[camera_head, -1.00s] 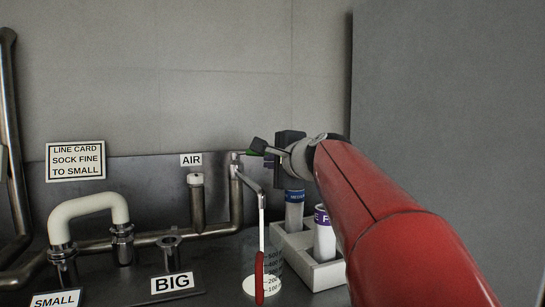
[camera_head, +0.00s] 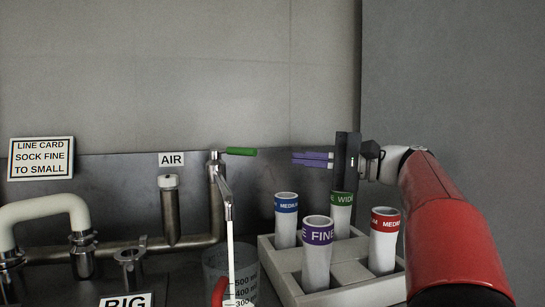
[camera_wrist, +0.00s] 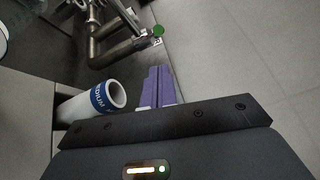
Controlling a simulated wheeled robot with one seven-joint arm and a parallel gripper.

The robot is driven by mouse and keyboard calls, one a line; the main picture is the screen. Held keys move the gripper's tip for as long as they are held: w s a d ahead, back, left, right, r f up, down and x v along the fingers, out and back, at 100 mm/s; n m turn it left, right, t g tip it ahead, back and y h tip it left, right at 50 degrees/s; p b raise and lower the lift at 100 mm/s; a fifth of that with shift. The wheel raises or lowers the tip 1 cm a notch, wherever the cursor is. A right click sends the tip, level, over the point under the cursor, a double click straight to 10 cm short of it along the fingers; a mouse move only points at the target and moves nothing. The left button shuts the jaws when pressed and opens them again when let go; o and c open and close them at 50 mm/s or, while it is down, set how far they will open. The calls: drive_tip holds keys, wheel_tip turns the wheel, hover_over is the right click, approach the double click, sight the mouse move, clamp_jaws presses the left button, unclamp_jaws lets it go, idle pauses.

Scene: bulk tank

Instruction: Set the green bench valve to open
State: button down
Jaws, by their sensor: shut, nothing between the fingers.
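The green bench valve handle (camera_head: 241,151) sticks out to the right from the top of an upright steel pipe, roughly level, in the head view. In the wrist view its green end (camera_wrist: 159,31) shows small near the top. My gripper (camera_head: 298,159) is to the right of the handle, with its purple fingers pointing left toward it and a clear gap between. The purple fingers (camera_wrist: 158,86) are together and hold nothing in the wrist view. The pipe below the handle is partly hidden by a spout and a thin rod.
A pale rack (camera_head: 345,290) with several banded white tubes stands below my gripper. A blue-banded tube (camera_wrist: 98,100) shows close in the wrist view. A clear beaker (camera_head: 214,262) stands left of the rack. The AIR pipe (camera_head: 170,210) rises left of the valve.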

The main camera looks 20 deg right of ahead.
sight(241, 151)
drive_tip(key=x, duration=0.9)
drive_tip(key=shift+a+r+n+y, duration=0.25)
drive_tip(key=shift+a+n+y, duration=0.05)
drive_tip(key=shift+a, duration=0.05)
drive_tip(key=shift+s, duration=0.1)
drive_tip(key=shift+s+a+m+t+h+b, duration=0.2)
drive_tip(key=shift+m+t+h+b, duration=0.1)
drive_tip(key=shift+m+h+b, duration=0.15)
